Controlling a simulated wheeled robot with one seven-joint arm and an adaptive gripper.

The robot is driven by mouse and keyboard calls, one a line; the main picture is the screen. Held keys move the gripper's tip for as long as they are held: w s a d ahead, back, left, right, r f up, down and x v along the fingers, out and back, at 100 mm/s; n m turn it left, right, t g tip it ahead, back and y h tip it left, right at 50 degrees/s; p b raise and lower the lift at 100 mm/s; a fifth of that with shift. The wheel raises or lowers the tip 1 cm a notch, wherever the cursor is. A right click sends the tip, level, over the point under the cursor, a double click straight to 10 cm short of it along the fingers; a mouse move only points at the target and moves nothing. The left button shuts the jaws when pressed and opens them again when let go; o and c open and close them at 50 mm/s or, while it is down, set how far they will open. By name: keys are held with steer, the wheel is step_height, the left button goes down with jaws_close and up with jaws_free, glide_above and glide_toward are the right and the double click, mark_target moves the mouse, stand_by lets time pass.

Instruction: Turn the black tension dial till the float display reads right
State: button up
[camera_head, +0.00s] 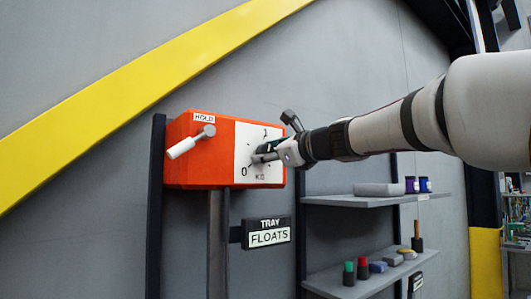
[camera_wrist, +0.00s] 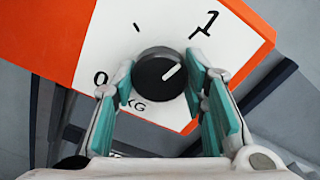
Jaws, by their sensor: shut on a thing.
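The black tension dial (camera_wrist: 158,78) sits on a white scale plate marked 0, 1 and KG. Its white pointer line aims up and right, towards the 1 side of the scale. My gripper (camera_wrist: 188,82) has its teal-padded fingers on both sides of the dial, shut on it. In the head view my gripper (camera_head: 266,153) reaches in from the right and covers most of the dial. The float display (camera_head: 268,238) is a small sign below the orange box, reading "TRAY" above "FLOATS".
The orange box (camera_head: 190,160) carries a lever with a white handle (camera_head: 183,149) and a HOLD label at its left. A dark post (camera_head: 155,210) stands left of it. Shelves (camera_head: 360,200) with small containers and blocks are at the lower right.

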steer(key=shift+f, duration=0.1)
steer(key=o, duration=1.2)
steer(key=v, duration=1.2)
